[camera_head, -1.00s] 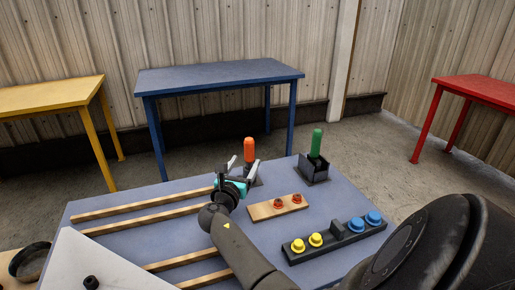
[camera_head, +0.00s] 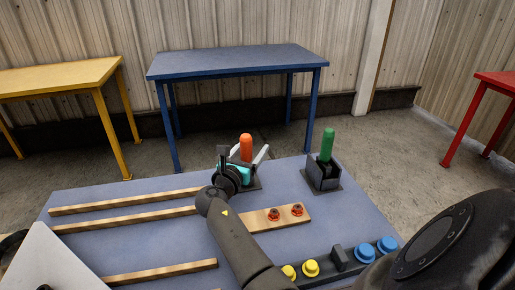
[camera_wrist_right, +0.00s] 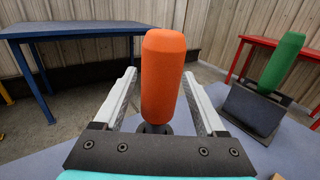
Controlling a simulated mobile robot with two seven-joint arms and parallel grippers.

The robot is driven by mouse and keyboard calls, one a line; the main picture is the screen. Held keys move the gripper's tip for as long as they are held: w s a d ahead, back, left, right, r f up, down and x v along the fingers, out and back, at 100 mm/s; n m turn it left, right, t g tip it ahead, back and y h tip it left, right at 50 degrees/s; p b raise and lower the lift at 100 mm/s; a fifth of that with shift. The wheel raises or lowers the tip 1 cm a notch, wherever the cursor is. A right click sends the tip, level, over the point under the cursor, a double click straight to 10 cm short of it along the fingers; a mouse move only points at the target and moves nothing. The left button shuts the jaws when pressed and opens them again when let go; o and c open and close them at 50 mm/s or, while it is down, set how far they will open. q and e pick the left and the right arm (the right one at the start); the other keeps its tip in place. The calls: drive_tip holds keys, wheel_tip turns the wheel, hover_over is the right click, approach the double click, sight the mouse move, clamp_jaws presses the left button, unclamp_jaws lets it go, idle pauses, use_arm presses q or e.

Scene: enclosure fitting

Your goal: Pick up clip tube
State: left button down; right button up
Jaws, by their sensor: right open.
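An orange tube (camera_head: 246,147) stands upright at the back of the blue-grey table; it also shows in the wrist view (camera_wrist_right: 163,80). A green tube (camera_head: 327,144) stands in a dark holder (camera_head: 323,174) to its right, also seen in the wrist view (camera_wrist_right: 284,60). I cannot tell which one is called the clip tube. My right gripper (camera_head: 243,153) is open, with one pale finger on each side of the orange tube. In the wrist view the fingers (camera_wrist_right: 160,76) show gaps to the tube. The gripper partly hides the orange tube's base. My left gripper is out of view.
A wooden block (camera_head: 276,218) with two red parts lies in front. A dark strip (camera_head: 323,277) carries yellow and blue knobs. Wooden rails (camera_head: 126,201) lie on the left. Blue (camera_head: 237,60), yellow (camera_head: 60,78) and red (camera_head: 497,80) tables stand beyond.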

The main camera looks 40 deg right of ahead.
drive_tip(key=shift+w+d, duration=0.15)
drive_tip(key=shift+a+r, duration=0.1)
drive_tip(key=shift+a, duration=0.15)
drive_tip(key=shift+c, duration=2)
drive_tip(key=c, duration=0.5)
drive_tip(key=shift+c, duration=1.2)
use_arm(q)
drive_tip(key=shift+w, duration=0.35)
use_arm(e)
clamp_jaws()
